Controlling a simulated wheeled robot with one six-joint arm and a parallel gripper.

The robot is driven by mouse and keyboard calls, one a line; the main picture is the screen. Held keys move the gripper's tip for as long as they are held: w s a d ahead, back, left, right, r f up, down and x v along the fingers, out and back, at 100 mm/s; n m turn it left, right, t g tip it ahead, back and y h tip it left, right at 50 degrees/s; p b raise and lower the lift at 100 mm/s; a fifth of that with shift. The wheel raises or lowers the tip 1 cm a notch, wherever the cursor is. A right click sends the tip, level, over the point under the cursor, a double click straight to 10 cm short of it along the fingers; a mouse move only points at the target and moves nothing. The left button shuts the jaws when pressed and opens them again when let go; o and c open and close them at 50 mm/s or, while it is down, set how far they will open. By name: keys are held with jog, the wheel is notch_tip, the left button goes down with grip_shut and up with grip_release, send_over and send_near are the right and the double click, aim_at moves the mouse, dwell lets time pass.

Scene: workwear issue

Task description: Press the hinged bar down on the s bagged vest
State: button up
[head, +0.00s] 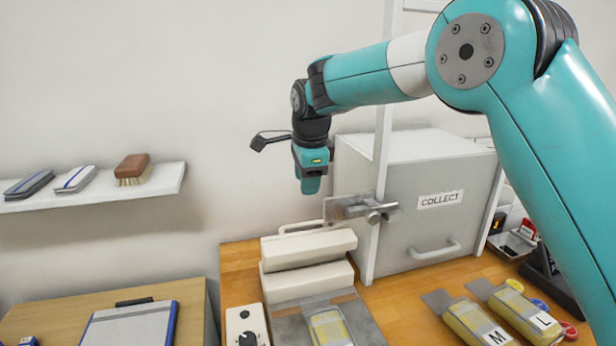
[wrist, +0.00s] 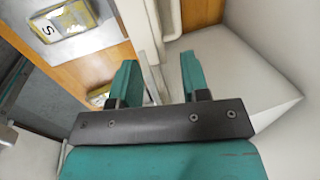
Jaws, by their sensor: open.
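The s bagged vest, a clear bag with yellow inside and an S label (wrist: 45,28), lies at the upper left of the wrist view. In the head view a yellow bagged vest (head: 328,327) lies on a grey plate before a cream sealer; its label is out of sight. The hinged bar (head: 308,248) seems to be the sealer's upper cream block, above the cream base (head: 308,281). My gripper (head: 311,186) hangs in the air above and behind the bar, apart from it. In the wrist view my gripper (wrist: 157,76) is open, with nothing held.
A grey COLLECT box (head: 430,220) with a metal latch (head: 370,210) stands right of the sealer, close to my gripper. M (head: 478,322) and L (head: 525,310) bagged vests lie at the right. A dial box (head: 246,325) is left of the plate.

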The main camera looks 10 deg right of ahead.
jog(key=shift+v, duration=1.45)
